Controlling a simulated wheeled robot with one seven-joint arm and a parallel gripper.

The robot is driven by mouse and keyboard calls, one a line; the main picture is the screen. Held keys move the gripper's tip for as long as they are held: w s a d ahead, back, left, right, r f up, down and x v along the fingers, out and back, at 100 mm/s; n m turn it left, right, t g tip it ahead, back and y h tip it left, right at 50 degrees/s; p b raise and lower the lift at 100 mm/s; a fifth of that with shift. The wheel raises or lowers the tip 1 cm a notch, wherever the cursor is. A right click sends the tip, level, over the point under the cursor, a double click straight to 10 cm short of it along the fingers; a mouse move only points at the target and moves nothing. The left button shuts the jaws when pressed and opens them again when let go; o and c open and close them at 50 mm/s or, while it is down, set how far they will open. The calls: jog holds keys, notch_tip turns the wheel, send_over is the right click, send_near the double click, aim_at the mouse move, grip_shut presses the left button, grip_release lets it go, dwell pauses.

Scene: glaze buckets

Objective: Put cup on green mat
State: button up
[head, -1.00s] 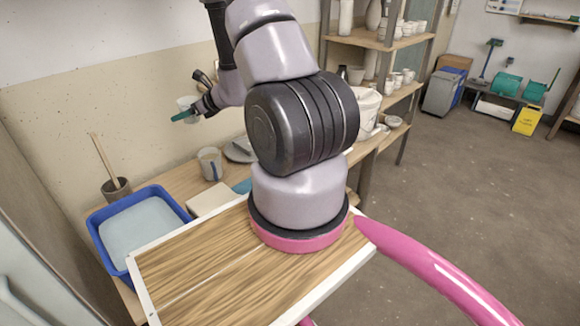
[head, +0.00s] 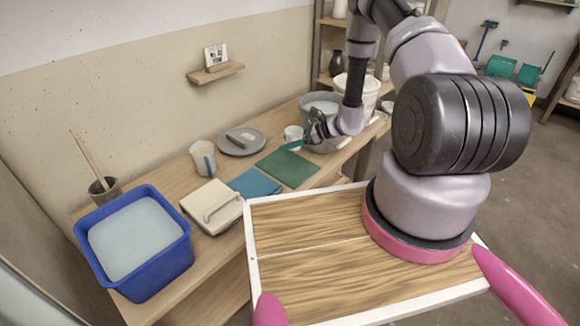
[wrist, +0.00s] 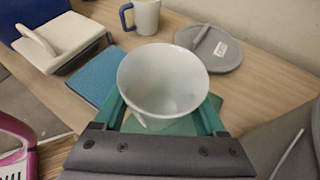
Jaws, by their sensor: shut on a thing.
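My gripper (head: 292,144) is shut on a white cup (head: 293,131), with its teal fingers on either side of it. In the wrist view the cup (wrist: 163,80) is upright with its open mouth towards the camera, and looks empty. The green mat (head: 287,169) lies flat on the workbench, bare in the head view. The cup appears above the bench near the mat's far edge; the exact height is hard to tell. In the wrist view the cup and gripper hide most of the mat.
A blue mat (head: 254,183) lies left of the green one.

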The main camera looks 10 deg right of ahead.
send_over(286, 174)
jog(key=shift+n+g, duration=0.4)
notch_tip(286, 174, down, 7)
jog(key=shift+s+d+f, duration=0.1)
jog(key=shift+d, duration=0.05)
jog(key=shift+f, duration=2.45)
jog(key=shift+f, duration=0.2)
jog(key=o, duration=1.5)
jog(key=shift+r, duration=0.1)
